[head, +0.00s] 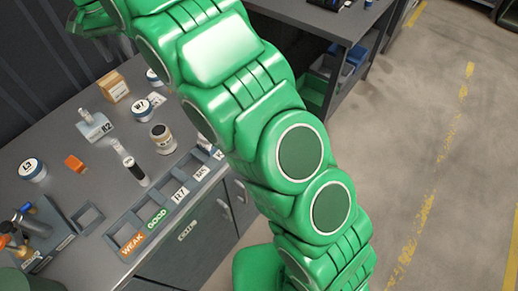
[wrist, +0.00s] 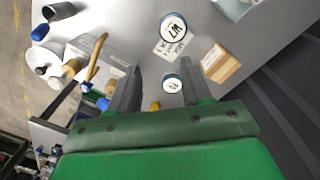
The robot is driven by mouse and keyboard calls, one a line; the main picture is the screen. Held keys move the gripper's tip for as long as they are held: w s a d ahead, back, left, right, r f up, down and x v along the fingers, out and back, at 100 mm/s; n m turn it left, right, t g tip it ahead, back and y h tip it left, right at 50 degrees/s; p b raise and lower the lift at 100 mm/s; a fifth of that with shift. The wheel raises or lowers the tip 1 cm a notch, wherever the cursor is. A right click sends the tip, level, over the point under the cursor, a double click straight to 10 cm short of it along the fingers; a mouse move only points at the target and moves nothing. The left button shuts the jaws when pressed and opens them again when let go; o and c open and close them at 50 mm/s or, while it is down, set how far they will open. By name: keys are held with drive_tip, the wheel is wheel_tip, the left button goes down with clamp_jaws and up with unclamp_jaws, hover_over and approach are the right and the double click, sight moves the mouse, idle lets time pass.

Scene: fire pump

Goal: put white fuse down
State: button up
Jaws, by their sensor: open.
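No piece shows clearly as the white fuse. A clear-and-white tube with a black band (head: 135,169) lies on the grey bench (head: 62,150) in the head view, and a pale block marked R2 (head: 94,126) sits behind it. I cannot tell whether either is the fuse. My gripper (wrist: 160,66) is open in the wrist view, its two fingers apart above the bench. A small white-lidded jar (wrist: 172,83) shows between the fingers, apart from them as far as I can see. A small yellow thing (wrist: 155,105) shows near the palm, unidentified.
A W7 jar (head: 141,108), a cardboard box (head: 113,86), an L3 jar (head: 32,170) and an orange block (head: 75,163) stand on the bench. A labelled slot tray (head: 157,217) lines its front edge. My green arm hides the bench's right end.

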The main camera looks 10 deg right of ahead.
drive_tip(key=s+d+r, duration=0.2)
drive_tip(key=s+d, duration=0.2)
drive_tip(key=d, duration=0.5)
drive_tip(key=s+d+r+g, duration=0.1)
drive_tip(key=s+d, duration=0.3)
drive_tip(key=d, duration=0.6)
drive_tip(key=s+d+r, duration=0.2)
drive_tip(key=s+d, duration=0.2)
drive_tip(key=d, duration=0.5)
drive_tip(key=s+d+f, duration=0.2)
drive_tip(key=s+d, duration=0.2)
drive_tip(key=s, duration=0.5)
drive_tip(key=s+d+f, duration=0.3)
drive_tip(key=s+d, duration=0.2)
drive_tip(key=s, duration=0.4)
drive_tip(key=s+d+f, duration=0.3)
drive_tip(key=s+d, duration=0.2)
drive_tip(key=s, duration=0.4)
drive_tip(key=shift+s+d+g, duration=0.2)
drive_tip(key=shift+g, duration=0.2)
drive_tip(key=shift+f, duration=0.1)
